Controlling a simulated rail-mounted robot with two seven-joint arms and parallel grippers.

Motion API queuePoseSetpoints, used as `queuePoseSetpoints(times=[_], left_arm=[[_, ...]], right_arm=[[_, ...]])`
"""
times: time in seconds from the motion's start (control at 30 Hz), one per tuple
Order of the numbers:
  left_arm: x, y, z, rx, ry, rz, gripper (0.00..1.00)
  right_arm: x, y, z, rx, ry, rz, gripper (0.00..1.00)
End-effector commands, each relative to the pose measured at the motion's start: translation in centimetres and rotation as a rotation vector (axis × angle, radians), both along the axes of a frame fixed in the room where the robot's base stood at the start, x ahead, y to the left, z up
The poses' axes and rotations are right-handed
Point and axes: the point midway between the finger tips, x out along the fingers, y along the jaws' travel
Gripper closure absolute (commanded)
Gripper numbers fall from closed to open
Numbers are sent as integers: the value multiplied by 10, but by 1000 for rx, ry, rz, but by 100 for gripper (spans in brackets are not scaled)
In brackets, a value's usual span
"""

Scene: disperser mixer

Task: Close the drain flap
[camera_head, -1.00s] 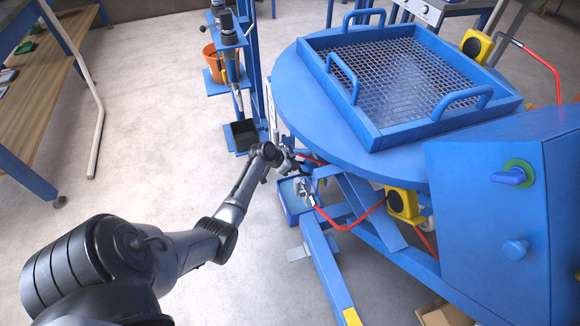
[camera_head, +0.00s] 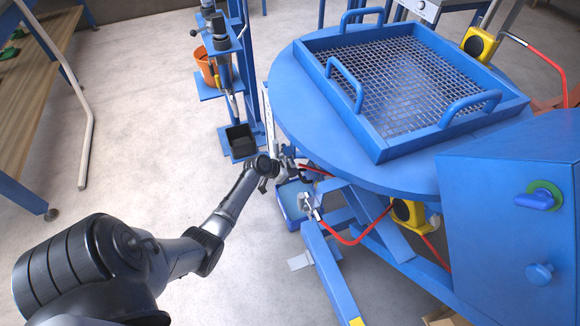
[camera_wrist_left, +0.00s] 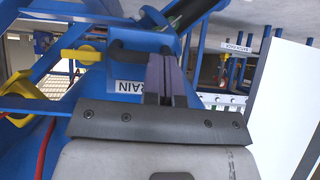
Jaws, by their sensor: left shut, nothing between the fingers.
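In the left wrist view, a blue panel carries a white label (camera_wrist_left: 129,87) that reads "RAIN", its first letter cut off or faint. A black bar-like handle (camera_wrist_left: 128,48) sits above the label, and my left gripper (camera_wrist_left: 162,60) is in front of the panel at its right end. The fingers are shut together with nothing between them. Whether they touch the handle I cannot tell. In the head view my left gripper (camera_head: 287,170) is at the left lower side of the blue machine, below the round table. The flap itself is not clear there. My right gripper is out of view.
The round blue table (camera_head: 290,100) bears a blue sieve tray (camera_head: 375,140). A yellow part (camera_head: 408,212) with a red hose (camera_head: 350,240) is right of my gripper. A blue stand holds an orange bucket (camera_head: 207,68).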

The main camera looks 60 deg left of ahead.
Motion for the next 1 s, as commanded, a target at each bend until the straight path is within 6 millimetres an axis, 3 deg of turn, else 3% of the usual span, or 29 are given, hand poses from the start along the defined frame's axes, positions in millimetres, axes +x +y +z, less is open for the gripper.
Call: queuePoseSetpoints(times=[0.3,1.0], left_arm=[[5,-4,-19,0,3,-2,100],[8,-12,-29,-2,7,-1,100]], right_arm=[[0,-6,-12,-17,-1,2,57],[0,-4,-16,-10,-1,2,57]])
